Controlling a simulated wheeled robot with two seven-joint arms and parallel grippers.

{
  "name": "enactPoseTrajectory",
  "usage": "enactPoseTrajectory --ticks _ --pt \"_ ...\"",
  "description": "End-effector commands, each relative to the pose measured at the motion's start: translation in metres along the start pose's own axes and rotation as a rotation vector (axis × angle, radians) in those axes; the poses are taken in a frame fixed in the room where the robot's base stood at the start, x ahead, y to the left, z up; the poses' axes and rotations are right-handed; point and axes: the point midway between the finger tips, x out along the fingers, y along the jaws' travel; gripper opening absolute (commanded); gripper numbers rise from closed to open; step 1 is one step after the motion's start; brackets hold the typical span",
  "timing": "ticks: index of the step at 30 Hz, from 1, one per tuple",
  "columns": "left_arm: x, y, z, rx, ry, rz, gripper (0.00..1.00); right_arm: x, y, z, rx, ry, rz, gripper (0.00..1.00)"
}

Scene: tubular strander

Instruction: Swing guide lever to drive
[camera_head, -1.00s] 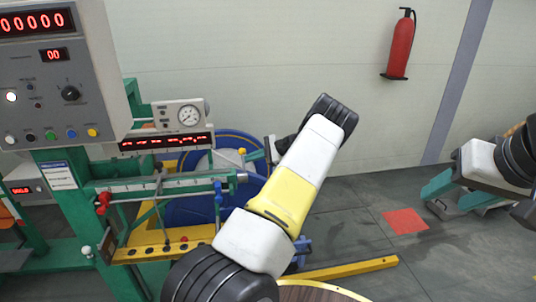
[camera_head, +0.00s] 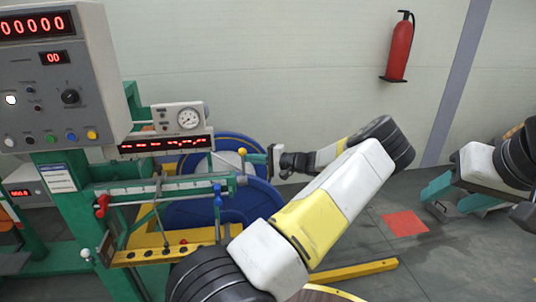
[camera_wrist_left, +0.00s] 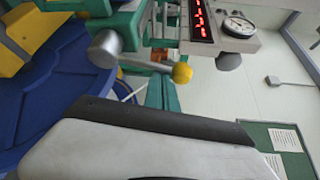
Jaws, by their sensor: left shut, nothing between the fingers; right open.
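A lever with a yellow ball knob (camera_head: 242,152) stands beside the blue reel, just left of my left gripper (camera_head: 273,163). The yellow knob also shows in the left wrist view (camera_wrist_left: 182,72), in front of a green post. A blue-knobbed lever (camera_head: 217,192) and a red knob (camera_head: 102,201) sit lower on the green frame. I cannot tell which of them is the guide lever. My left gripper is shut and empty, apart from the yellow knob. Its pale body with a dark edge (camera_wrist_left: 150,125) fills the lower wrist view.
The control panel (camera_head: 60,85) and gauge box (camera_head: 182,116) stand at the left. The blue reel (camera_head: 245,200) is behind the rail. A yellow floor bar (camera_head: 355,270) lies low in front. The grey floor right of it is open, with a red patch (camera_head: 405,223).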

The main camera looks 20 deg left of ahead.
Motion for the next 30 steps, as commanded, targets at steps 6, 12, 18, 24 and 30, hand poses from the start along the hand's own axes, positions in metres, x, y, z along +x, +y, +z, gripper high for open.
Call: enactPoseTrajectory --ticks 6,12,18,24,30 --pt "-0.006 0.0 0.01 -0.11 -0.001 -0.066 0.0 0.0 0.0 0.0 0.0 0.0 0.0 0.51" --pt "-0.009 0.001 0.016 -0.107 -0.002 -0.061 0.0 0.0 0.0 0.0 0.0 0.0 0.0 0.51" --pt "-0.01 0.001 0.018 -0.106 -0.001 -0.06 0.0 0.0 0.0 0.0 0.0 0.0 0.0 0.51" --pt "-0.011 0.001 0.019 -0.105 -0.002 -0.06 0.0 0.0 0.0 0.0 0.0 0.0 0.0 0.51" --pt "-0.011 0.002 0.019 -0.105 -0.003 -0.06 0.0 0.0 0.0 0.0 0.0 0.0 0.0 0.51"
